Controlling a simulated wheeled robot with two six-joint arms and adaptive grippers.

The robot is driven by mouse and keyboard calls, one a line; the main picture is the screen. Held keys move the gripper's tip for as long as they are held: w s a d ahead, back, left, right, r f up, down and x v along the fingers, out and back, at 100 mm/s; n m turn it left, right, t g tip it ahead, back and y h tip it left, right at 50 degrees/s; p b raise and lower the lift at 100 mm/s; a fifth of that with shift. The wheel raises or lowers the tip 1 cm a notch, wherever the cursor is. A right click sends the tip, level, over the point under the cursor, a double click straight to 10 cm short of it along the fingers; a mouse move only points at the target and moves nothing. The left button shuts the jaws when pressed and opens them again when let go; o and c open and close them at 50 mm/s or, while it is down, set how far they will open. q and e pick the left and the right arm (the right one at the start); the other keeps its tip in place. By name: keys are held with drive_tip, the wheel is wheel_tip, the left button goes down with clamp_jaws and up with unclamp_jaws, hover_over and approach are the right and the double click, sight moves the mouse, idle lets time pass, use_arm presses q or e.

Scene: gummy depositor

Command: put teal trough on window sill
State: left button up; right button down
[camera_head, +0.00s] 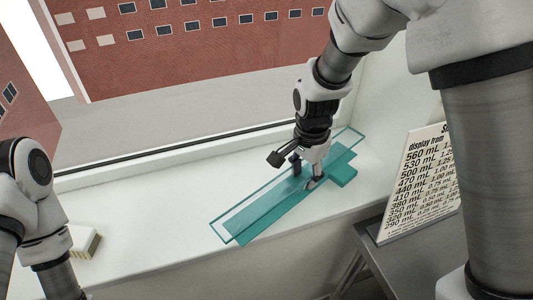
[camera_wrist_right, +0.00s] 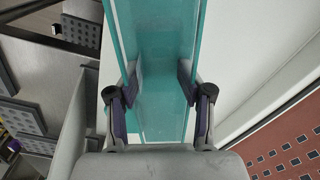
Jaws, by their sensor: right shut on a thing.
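The teal trough (camera_head: 262,214) is a long, shallow, see-through piece lying diagonally over the white window sill (camera_head: 150,215). A teal block juts from its right end. My right gripper (camera_head: 305,176) is shut on the trough near its right half. In the right wrist view the two fingers (camera_wrist_right: 160,85) press the trough's walls (camera_wrist_right: 165,110) from both sides. Whether the trough touches the sill or hangs just above it, I cannot tell. Part of my left arm shows at the left edge of the head view; its gripper is out of frame.
A small white box-like thing (camera_head: 84,242) sits on the sill at the left. A sign with mL values (camera_head: 418,180) stands on a grey table (camera_head: 400,247) at the right. The window glass and frame run behind the sill. The sill between box and trough is clear.

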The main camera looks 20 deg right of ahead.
drive_tip(key=p, duration=0.2)
hover_over(274, 174)
drive_tip(key=shift+s+d+f, duration=0.2)
drive_tip(key=shift+f, duration=0.45)
drive_tip(key=shift+w+a, duration=0.15)
drive_tip(key=shift+w, duration=0.05)
drive_tip(key=f+p, duration=0.2)
drive_tip(key=f, duration=0.1)
drive_tip(key=shift+s+a, duration=0.15)
drive_tip(key=shift+s, duration=0.05)
drive_tip(key=shift+w+f, duration=0.3)
drive_tip(key=shift+f, duration=0.05)
drive_tip(key=shift+s+f, duration=0.15)
drive_tip(key=shift+c, duration=2.3)
unclamp_jaws()
drive_tip(key=shift+s, duration=0.1)
use_arm(q)
drive_tip(key=r, duration=0.4)
drive_tip(key=shift+w+d+r, duration=0.1)
drive_tip(key=shift+w+d, duration=0.15)
drive_tip(key=shift+w, duration=0.15)
